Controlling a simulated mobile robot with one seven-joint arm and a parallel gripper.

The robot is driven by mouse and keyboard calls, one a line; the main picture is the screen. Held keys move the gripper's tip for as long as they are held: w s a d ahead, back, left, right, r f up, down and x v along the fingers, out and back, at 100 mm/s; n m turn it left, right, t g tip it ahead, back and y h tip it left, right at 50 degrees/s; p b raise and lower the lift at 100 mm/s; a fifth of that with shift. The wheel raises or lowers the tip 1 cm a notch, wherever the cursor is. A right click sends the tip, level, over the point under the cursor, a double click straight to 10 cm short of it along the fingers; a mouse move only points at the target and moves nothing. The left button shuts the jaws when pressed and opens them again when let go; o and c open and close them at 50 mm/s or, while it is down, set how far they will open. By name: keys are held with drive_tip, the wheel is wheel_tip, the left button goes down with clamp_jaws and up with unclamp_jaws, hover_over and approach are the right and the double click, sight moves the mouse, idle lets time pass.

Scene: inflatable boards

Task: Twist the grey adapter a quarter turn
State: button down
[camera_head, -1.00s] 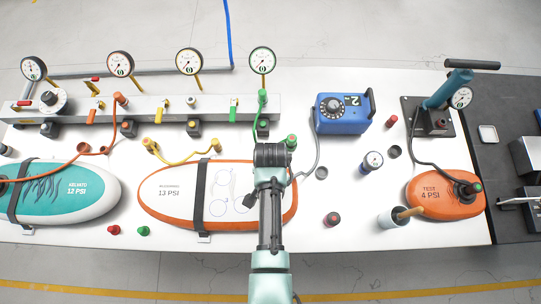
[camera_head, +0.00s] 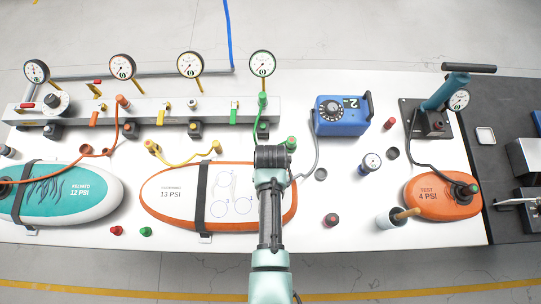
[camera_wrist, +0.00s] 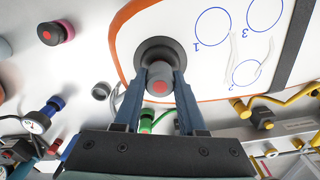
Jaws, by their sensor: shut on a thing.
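The grey adapter (camera_wrist: 159,77), a short cylinder with a red end, sits between my fingers in the wrist view. It stands over a dark round valve (camera_wrist: 152,48) near the edge of the white, orange-rimmed board (camera_wrist: 190,20). My gripper (camera_wrist: 160,84) is shut on the adapter, with a blue finger on each side. How far the adapter is seated in the valve is hidden. In the head view my arm covers the adapter and valve at the right end of the board (camera_head: 175,215), which is marked 13 PSI.
A black strap (camera_head: 205,190) crosses the board. A green-ended hose (camera_head: 263,100) and a grey hose run close to my gripper. A blue pump box (camera_head: 341,116), a dark cap with a red top (camera_head: 331,220) and a white cup (camera_head: 388,219) stand to the right.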

drive_tip(key=shift+r+p, duration=1.4)
drive_tip(key=shift+r, duration=0.15)
drive_tip(key=shift+r+p, duration=0.5)
drive_tip(key=shift+r, duration=1.5)
